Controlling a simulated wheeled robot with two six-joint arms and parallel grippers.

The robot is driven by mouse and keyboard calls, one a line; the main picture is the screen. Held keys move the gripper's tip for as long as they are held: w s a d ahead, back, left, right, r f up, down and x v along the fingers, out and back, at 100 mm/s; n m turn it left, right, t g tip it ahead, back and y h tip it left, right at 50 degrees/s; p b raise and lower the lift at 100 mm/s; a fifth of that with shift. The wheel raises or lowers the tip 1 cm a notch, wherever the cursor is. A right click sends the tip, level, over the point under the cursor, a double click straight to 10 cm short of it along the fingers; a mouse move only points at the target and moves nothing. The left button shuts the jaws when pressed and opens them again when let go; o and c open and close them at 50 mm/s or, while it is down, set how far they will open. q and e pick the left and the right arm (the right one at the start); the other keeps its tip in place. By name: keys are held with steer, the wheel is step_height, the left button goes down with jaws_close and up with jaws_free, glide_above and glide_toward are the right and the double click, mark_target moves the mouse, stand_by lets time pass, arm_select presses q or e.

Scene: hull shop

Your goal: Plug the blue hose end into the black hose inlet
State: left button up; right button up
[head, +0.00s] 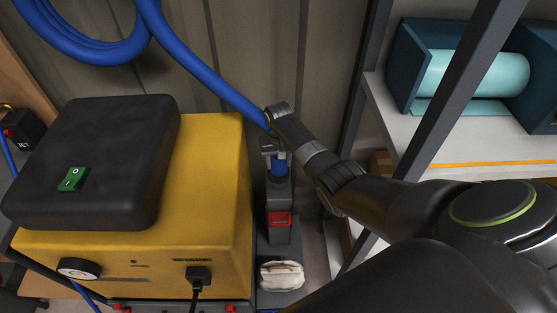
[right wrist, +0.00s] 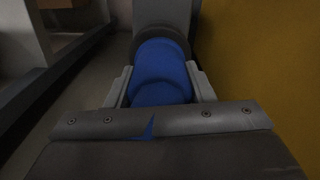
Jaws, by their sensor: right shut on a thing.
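The blue hose end (head: 279,168) is between the jaws of my right gripper (head: 273,153), just right of the yellow machine. In the right wrist view the jaws (right wrist: 160,88) are shut around the blue hose end (right wrist: 160,70). Its far end meets a dark round collar (right wrist: 150,38). In the head view the black hose inlet (head: 279,193) is directly below the hose end, on a dark upright block with a red latch (head: 279,219). The two look in line and touching; how deep the end sits is hidden. My left gripper is not in view.
The yellow machine (head: 215,225) with a black box (head: 95,160) on top stands close on the left. A folded white cloth (head: 282,275) lies in front of the inlet block. A shelf post (head: 440,110) and shelf (head: 400,130) stand at right. The blue hose (head: 200,65) hangs behind.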

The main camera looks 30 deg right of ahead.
steer(key=shift+f, duration=0.4)
steer(key=o, duration=1)
steer(key=shift+r, duration=0.1)
step_height(320, 180, up, 17)
steer(key=p, duration=0.1)
steer(key=shift+r, duration=0.15)
